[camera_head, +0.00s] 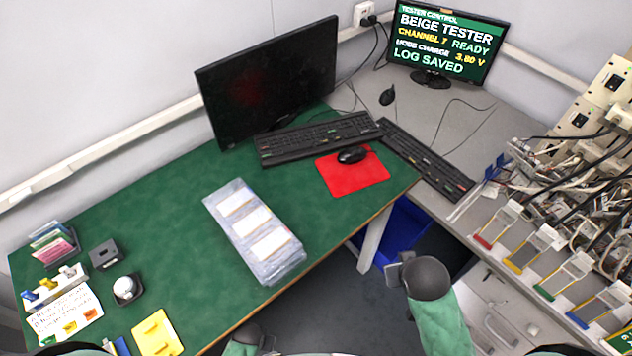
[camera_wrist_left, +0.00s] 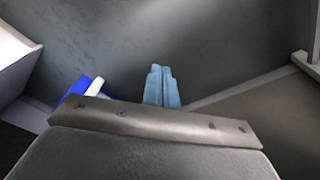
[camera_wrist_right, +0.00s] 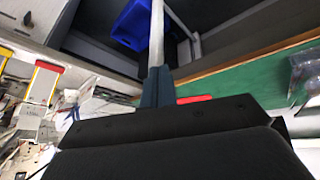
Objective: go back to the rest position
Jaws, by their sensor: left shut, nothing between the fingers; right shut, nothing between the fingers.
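My right gripper (camera_head: 398,270) is below and beside the front edge of the green table (camera_head: 150,225), in the gap near the table leg. Its blue fingers (camera_wrist_right: 156,88) show together and empty in the right wrist view. My left arm shows only in a small part at the bottom of the head view (camera_head: 243,342), where its fingers cannot be made out. In the left wrist view my left gripper (camera_wrist_left: 161,88) has its light blue fingers pressed together with nothing between them, over the grey floor.
A stack of bagged pouch cells (camera_head: 272,262) lies on the green table. A black monitor (camera_head: 270,85), keyboard (camera_head: 315,138) and red mat (camera_head: 350,180) are behind it. The tester rack (camera_head: 590,150) with cables and coloured clips stands at right. A blue bin (camera_head: 405,228) sits under the table.

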